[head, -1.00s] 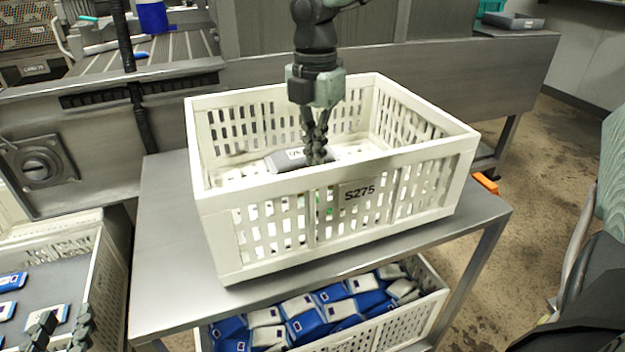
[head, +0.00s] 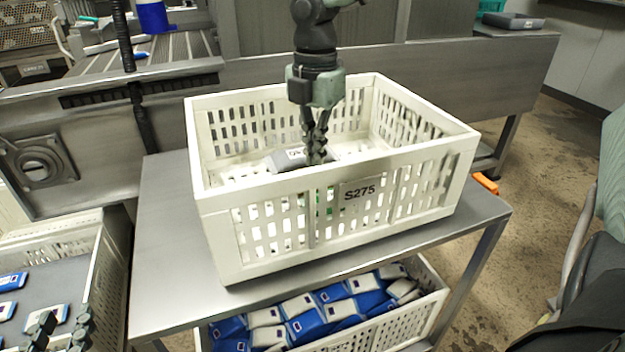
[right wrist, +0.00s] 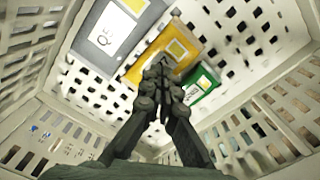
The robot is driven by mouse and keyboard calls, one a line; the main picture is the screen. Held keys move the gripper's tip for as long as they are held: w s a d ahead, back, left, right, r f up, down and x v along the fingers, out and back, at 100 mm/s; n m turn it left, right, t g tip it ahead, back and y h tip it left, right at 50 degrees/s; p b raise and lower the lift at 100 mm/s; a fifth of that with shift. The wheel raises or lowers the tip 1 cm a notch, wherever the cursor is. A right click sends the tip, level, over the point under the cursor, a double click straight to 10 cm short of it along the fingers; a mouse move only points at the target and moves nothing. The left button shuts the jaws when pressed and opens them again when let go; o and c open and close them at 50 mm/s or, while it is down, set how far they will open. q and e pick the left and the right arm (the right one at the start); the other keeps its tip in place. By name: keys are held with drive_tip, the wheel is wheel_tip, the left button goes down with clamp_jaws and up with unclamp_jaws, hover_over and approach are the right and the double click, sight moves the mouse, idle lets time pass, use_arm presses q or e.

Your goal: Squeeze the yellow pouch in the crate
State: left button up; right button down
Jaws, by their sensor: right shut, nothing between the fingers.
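The yellow pouch (right wrist: 172,46) lies in the white crate (head: 262,199), between a grey pouch and a green one in the right wrist view. In the head view I cannot make it out behind the crate's front wall and my fingers. My right gripper (head: 316,158) points down inside the crate. Its fingertips (right wrist: 158,66) are together and overlap the near edge of the yellow pouch, with nothing held; I cannot tell if they touch it. My left gripper (head: 60,325) is at the lower left, fingers apart, over the left-hand crate.
In the crate, a grey pouch (right wrist: 106,36) and a green pouch (right wrist: 202,84) flank the yellow one. The crate's slotted walls surround my right gripper. It stands on a steel table (head: 165,225); a lower crate (head: 405,326) holds several blue and white pouches.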

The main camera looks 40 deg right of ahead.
use_arm(q)
drive_tip(key=shift+d+r, duration=0.15)
drive_tip(key=shift+r, duration=0.1)
use_arm(e)
drive_tip(key=shift+f, duration=0.1)
drive_tip(key=shift+f, duration=0.15)
use_arm(q)
drive_tip(key=shift+d+r+t+h+b, duration=0.1)
drive_tip(key=shift+d+r+t+h, duration=0.15)
drive_tip(key=shift+r, duration=0.25)
drive_tip(key=shift+d+r+t+h+b, duration=0.2)
drive_tip(key=shift+r+t, duration=0.15)
drive_tip(key=shift+r, duration=0.15)
drive_tip(key=shift+d+r+t+h+b, duration=0.15)
drive_tip(key=shift+d+r+t, duration=0.15)
drive_tip(key=shift+r, duration=0.2)
use_arm(e)
drive_tip(key=shift+f, duration=0.1)
use_arm(q)
drive_tip(key=shift+s+d+r, duration=0.1)
drive_tip(key=shift+r, duration=0.4)
use_arm(e)
drive_tip(key=shift+f, duration=0.1)
use_arm(q)
drive_tip(key=shift+d+r+t+h, duration=0.1)
drive_tip(key=shift+r+t+h, duration=0.2)
drive_tip(key=shift+r+t, duration=0.1)
